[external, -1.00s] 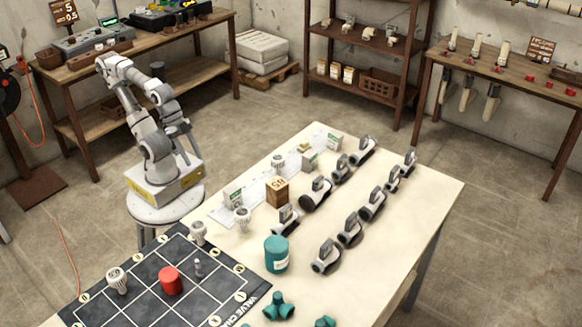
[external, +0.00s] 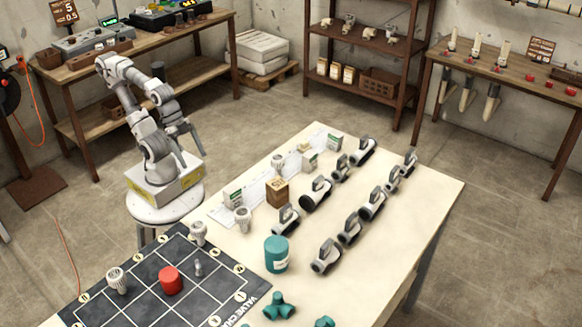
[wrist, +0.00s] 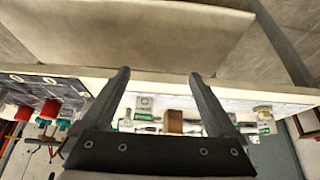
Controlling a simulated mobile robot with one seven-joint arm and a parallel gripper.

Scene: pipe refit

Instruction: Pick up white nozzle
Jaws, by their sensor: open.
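Several white ribbed nozzles stand upright in the external view: one on the dark grid mat's left part (external: 117,281), one by its back corner (external: 199,233), one on the table by the paper strip (external: 243,219), and one farther back (external: 277,162). I cannot tell which one the task names. My gripper (external: 191,141) is open and empty, raised near my base and apart from the table things. In the wrist view my gripper (wrist: 158,75) has its two fingers spread, with the table edge beyond. A small pale nozzle-like part (wrist: 262,111) shows at the right there.
The mat (external: 150,312) also holds a red cylinder (external: 170,280) and a small grey part (external: 198,267). A teal canister (external: 276,254), a wooden box (external: 277,189) and several grey valves (external: 327,257) stand on the table.

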